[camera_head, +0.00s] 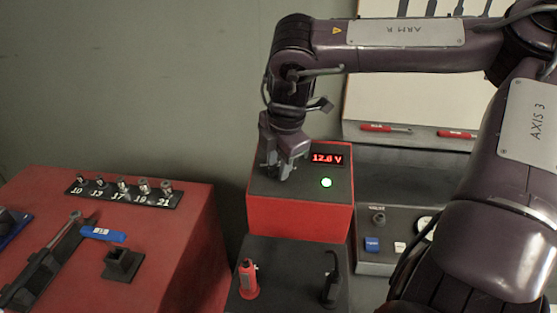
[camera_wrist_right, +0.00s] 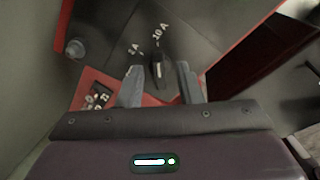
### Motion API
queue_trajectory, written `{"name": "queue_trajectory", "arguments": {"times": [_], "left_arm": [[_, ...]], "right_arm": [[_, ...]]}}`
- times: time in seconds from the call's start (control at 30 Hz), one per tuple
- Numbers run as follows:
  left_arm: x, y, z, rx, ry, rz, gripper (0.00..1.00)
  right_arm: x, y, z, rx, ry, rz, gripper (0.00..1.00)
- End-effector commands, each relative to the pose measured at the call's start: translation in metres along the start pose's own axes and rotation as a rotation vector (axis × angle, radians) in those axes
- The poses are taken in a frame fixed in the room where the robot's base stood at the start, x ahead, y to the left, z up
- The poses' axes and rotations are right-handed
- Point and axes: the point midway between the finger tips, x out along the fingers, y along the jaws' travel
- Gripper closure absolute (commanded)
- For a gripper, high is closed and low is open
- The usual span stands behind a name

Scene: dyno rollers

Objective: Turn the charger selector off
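The charger (camera_head: 300,215) is a red box with a dark top. Its display (camera_head: 327,159) reads about 12.8 V in red, and a green light (camera_head: 326,183) glows below it. My right gripper (camera_head: 284,168) points down at the left part of the charger top and hides the selector in the head view. In the right wrist view the selector (camera_wrist_right: 158,67) is a small black knob, roughly upright and toward the "10 A" mark, with "2 A" to its left. My right fingers (camera_wrist_right: 160,85) are apart, one on each side of it; contact is unclear. My left gripper is not in view.
A red clamp (camera_head: 248,280) and a black clamp (camera_head: 330,280) stand on a dark stand before the charger. A red cabinet (camera_head: 185,235) at left carries a socket rail (camera_head: 124,191) and tools. A grey panel (camera_head: 377,258) with a blue switch is at right.

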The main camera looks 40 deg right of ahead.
Motion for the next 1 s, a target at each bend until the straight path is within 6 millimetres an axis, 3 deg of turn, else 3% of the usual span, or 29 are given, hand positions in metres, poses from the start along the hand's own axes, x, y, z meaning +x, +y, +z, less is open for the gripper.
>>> {"name": "queue_trajectory", "arguments": {"times": [0.07,0.3,0.67,1.0], "left_arm": [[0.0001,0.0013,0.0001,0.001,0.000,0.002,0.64],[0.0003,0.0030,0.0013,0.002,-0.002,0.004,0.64],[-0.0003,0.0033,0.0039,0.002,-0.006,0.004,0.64],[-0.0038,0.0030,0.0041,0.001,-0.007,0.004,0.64]], "right_arm": [[0.0000,-0.0001,0.0000,0.000,0.000,0.000,0.69],[-0.0002,0.0000,0.0000,0.000,0.000,0.000,1.00],[-0.0006,0.0004,0.0002,-0.027,-0.001,-0.005,1.00],[-0.0007,0.0018,0.0002,-0.222,-0.001,-0.041,1.00]]}}
